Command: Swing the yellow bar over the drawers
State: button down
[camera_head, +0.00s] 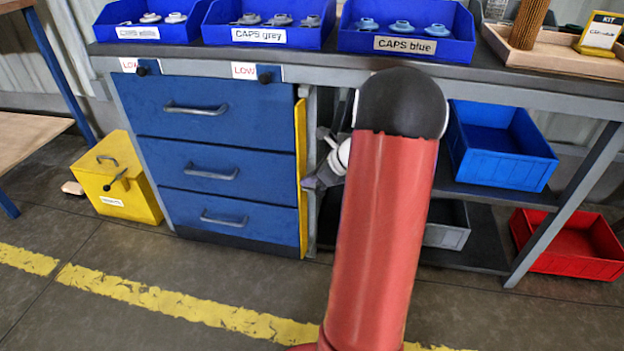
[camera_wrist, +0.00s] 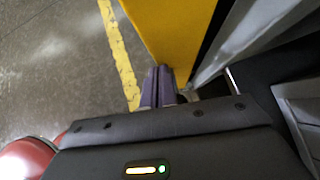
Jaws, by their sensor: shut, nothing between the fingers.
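The yellow bar (camera_head: 301,165) stands upright along the right edge of the blue drawers (camera_head: 215,165), beside their fronts rather than across them. My gripper (camera_head: 312,183) is just right of the bar, at about the middle drawer's height, and partly hidden by my red arm. In the wrist view the bar (camera_wrist: 172,28) is a broad yellow face beyond my gripper (camera_wrist: 160,72). The dark fingers are together with nothing between them. Their tips are close to the bar's face; I cannot tell whether they touch it. All three drawers look closed.
A yellow box (camera_head: 117,180) stands on the floor left of the drawers. Above is a bench (camera_head: 330,66) with blue cap bins. A blue bin (camera_head: 500,150) and a red bin (camera_head: 570,245) are at the right. The floor before the drawers is clear.

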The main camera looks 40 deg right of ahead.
jog(key=shift+w+a+m+h+b, duration=0.65)
jog(key=shift+m+h, duration=0.7)
jog(key=shift+m, duration=0.4)
jog(key=shift+w+a+m+h+b, duration=0.55)
jog(key=shift+w+m+h+b, duration=0.2)
jog(key=shift+m+h, duration=0.85)
jog(key=shift+w+a+m+h+b, duration=0.7)
jog(key=shift+m+h, duration=0.45)
jog(key=shift+m, duration=0.8)
jog(key=shift+w+d+m, duration=0.1)
jog(key=shift+w+m, duration=0.1)
jog(key=shift+m, duration=0.2)
jog(key=shift+h, duration=0.3)
jog(key=w+m+g+h, duration=0.1)
jog(key=w+m+h, duration=0.1)
jog(key=m, duration=0.1)
jog(key=shift+p, duration=0.3)
jog(key=shift+w, duration=0.25)
